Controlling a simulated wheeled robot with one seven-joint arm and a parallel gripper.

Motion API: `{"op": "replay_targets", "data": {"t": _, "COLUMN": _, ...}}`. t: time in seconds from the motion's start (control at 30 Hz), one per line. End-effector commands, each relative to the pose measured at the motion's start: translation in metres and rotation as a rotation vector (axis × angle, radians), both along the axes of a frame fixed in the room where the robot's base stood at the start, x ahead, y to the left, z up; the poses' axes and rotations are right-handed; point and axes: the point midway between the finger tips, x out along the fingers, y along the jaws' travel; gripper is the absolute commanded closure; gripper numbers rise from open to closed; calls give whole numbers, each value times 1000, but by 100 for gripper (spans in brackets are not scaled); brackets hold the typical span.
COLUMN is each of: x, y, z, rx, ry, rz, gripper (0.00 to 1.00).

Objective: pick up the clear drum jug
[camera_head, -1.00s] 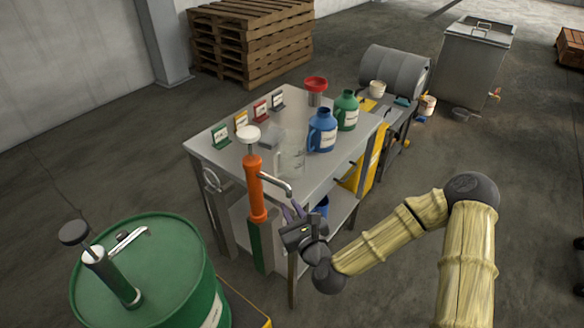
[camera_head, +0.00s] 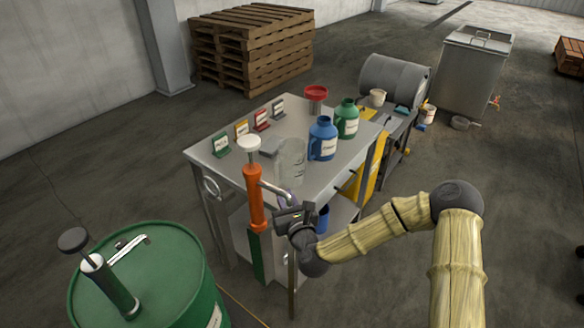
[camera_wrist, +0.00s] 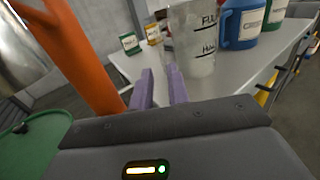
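The clear drum jug (camera_head: 291,158) stands upright near the front edge of the grey metal table (camera_head: 333,177). In the wrist view the clear jug (camera_wrist: 193,42) shows dark level marks and lies just beyond the fingers, a little right of the gap. My gripper (camera_head: 287,198) is at the table's front edge, just below and in front of the jug. In the wrist view its two purple fingers (camera_wrist: 160,72) stand apart with nothing between them. The right finger overlaps the jug's lower left in the picture; I cannot tell if they touch.
An orange hand pump (camera_head: 255,195) rises close left of my gripper. Blue (camera_head: 322,140) and green (camera_head: 347,119) jugs stand to the right. A red funnel (camera_head: 316,93) and several small signs are behind. A green drum (camera_head: 150,275) is at the lower left.

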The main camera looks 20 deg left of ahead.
Motion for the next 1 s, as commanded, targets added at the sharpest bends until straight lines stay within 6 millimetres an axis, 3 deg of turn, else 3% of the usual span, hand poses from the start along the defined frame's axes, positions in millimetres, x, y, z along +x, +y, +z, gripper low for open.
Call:
{"op": "replay_targets", "data": {"t": 0.33, "x": 41, "y": 27, "z": 1, "rx": 0, "ry": -1, "rz": -1, "gripper": 83}}
{"op": "replay_targets", "data": {"t": 0.77, "x": 45, "y": 31, "z": 0, "rx": 0, "ry": 0, "rz": 1, "gripper": 83}}
{"op": "replay_targets", "data": {"t": 1.0, "x": 67, "y": 42, "z": -1, "rx": 0, "ry": -2, "rz": 0, "gripper": 83}}
